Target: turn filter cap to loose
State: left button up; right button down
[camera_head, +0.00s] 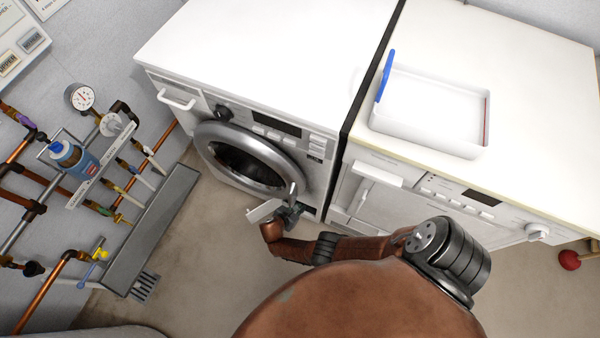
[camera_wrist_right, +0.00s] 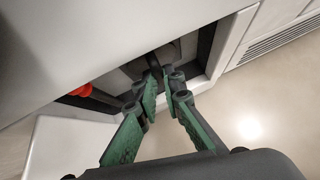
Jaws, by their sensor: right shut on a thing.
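My right gripper (camera_head: 291,211) is at the low front corner of the left washing machine (camera_head: 255,125), by a small open service compartment. In the right wrist view my right gripper (camera_wrist_right: 163,80) has its green fingers inside that recess. They are shut on the dark grey filter cap (camera_wrist_right: 171,52), which shows only in part behind the fingertips. How far the cap is turned cannot be told. The white compartment flap (camera_head: 264,210) hangs open beside the gripper. My left gripper is not in view.
A red part (camera_wrist_right: 82,91) sits in the recess, left of the fingers. The recess frame is close around the gripper. A second white appliance (camera_head: 440,190) stands to the right, with a white tray (camera_head: 425,135) on top. Pipes and a blue bottle (camera_head: 72,160) are at left.

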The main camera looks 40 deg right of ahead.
jog(key=shift+s+d, duration=0.1)
jog(key=shift+d, duration=0.1)
jog(key=c, duration=2.2)
grip_release()
jog(key=shift+o, duration=0.8)
jog(key=shift+a, duration=0.1)
jog(key=shift+a, duration=0.15)
jog(key=v, duration=1.1)
jog(key=shift+a+r, duration=0.25)
jog(key=shift+r, duration=0.1)
